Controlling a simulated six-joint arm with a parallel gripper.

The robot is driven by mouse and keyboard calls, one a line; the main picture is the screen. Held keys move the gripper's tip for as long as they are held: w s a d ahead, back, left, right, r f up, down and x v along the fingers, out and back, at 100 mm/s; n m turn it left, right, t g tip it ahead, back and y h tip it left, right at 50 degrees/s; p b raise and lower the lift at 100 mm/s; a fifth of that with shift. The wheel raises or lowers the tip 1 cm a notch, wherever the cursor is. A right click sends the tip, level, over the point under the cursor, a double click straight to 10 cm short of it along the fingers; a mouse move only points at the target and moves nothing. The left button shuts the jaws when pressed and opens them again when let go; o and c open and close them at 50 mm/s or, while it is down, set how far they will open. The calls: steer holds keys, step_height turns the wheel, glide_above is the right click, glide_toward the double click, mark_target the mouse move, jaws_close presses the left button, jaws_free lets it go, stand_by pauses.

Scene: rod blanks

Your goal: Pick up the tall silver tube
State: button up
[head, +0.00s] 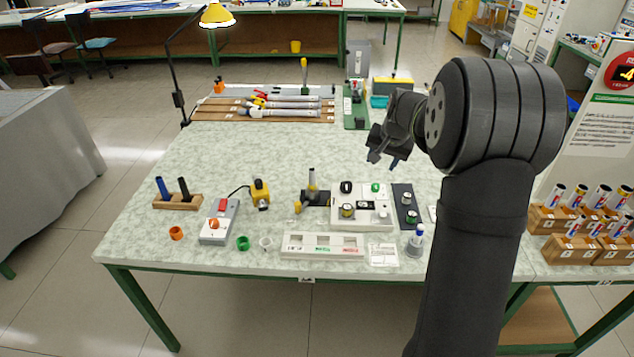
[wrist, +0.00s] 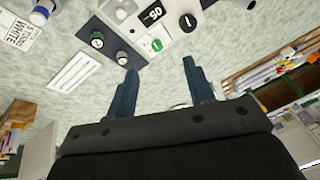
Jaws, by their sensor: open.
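My gripper (head: 384,160) is open and empty, held above the right side of the table. In the wrist view its two dark blue fingers (wrist: 160,66) stand apart with nothing between them. I cannot tell for certain which thing is the tall silver tube. An upright grey cylinder (head: 312,180) stands on a black base with a yellow part, left of the gripper. A pale upright piece with a blue top (head: 417,238) stands near the front edge; it shows at the wrist view's top left (wrist: 42,12). Several silvery rods (head: 285,105) lie on the wooden rack at the back.
A white control panel (head: 362,214) with knobs lies below the gripper, with a dark strip (head: 408,206) beside it. Wooden blocks with upright tubes (head: 560,219) stand at the right. A lamp (head: 216,16) rises at the back left. The table's middle is clear.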

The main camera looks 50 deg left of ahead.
steer(key=s+a+f+n, duration=0.1)
steer(key=s+a+n, duration=0.3)
steer(key=a, duration=0.5)
steer(key=s+a+f+n, duration=0.1)
steer(key=s+a, duration=0.4)
steer(key=a, duration=0.4)
glide_toward(312, 179)
steer(key=shift+h, duration=0.3)
steer(key=x, duration=0.2)
steer(key=a+x, duration=0.1)
steer(key=x, duration=0.2)
steer(key=shift+w+r, duration=0.1)
steer(key=shift+x, duration=3.2)
steer(key=shift+w, duration=0.2)
jaws_close()
